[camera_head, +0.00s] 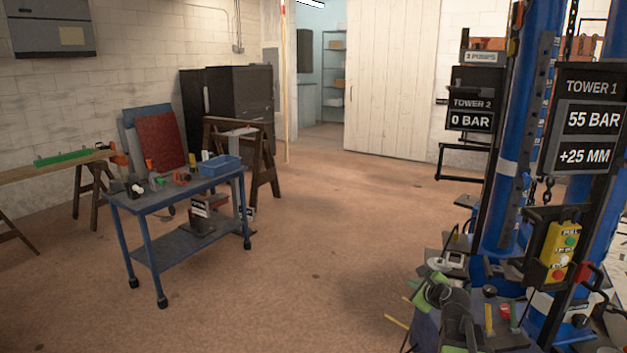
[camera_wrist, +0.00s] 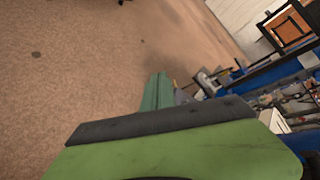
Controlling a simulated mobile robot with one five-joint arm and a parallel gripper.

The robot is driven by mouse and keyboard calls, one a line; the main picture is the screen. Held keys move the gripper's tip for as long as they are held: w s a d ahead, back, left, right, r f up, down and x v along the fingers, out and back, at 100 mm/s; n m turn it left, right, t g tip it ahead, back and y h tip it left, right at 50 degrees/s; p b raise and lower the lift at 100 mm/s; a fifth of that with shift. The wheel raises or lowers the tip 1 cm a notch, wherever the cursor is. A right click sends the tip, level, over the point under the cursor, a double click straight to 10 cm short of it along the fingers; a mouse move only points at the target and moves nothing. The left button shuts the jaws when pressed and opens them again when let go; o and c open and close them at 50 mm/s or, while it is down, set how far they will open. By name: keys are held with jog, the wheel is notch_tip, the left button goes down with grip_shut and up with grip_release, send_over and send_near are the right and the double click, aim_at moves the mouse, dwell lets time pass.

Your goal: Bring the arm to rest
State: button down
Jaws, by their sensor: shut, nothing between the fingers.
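My gripper (camera_wrist: 157,92) shows in the wrist view as green and dark parts filling the bottom, with narrow teal-green fingers pointing up the picture. The fingers are together, with nothing between them. In the head view, green and dark parts of my arm and gripper (camera_head: 436,290) show at the lower right, in front of the cluttered base of the blue tower (camera_head: 510,170). The exact fingertips are hard to make out there. In the wrist view, the fingers point over brown floor (camera_wrist: 80,60), with blue tower parts to the right.
The sign of tower 1 (camera_head: 590,120) reads 55 BAR and +25 MM; that of tower 2 (camera_head: 471,105) reads 0 BAR. A yellow control box (camera_head: 558,245) hangs at the right. A blue cart (camera_head: 180,192) with tools stands left. The middle floor (camera_head: 320,240) is clear.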

jog(key=s+a+f+n+g+y, duration=0.15)
jog(key=a+n, duration=0.25)
jog(key=a, duration=0.4)
jog(key=s+a+f+n+g, duration=0.3)
jog(key=a+n, duration=0.2)
jog(key=a, duration=0.4)
jog(key=s+a+f+n+g+y, duration=0.1)
jog(key=s+a+f+n+g, duration=0.2)
jog(key=a, duration=0.5)
jog(key=s+d+f+n+g+h, duration=0.1)
jog(key=s+f+n+g, duration=0.1)
jog(key=s+n, duration=0.4)
jog(key=s+d+f+n+g+h, duration=0.1)
jog(key=s+d+n+g, duration=0.1)
jog(key=s+n, duration=0.5)
jog(key=shift+f+n+g+h+p, duration=0.35)
jog(key=shift+n+p, duration=0.1)
jog(key=shift+n, duration=0.35)
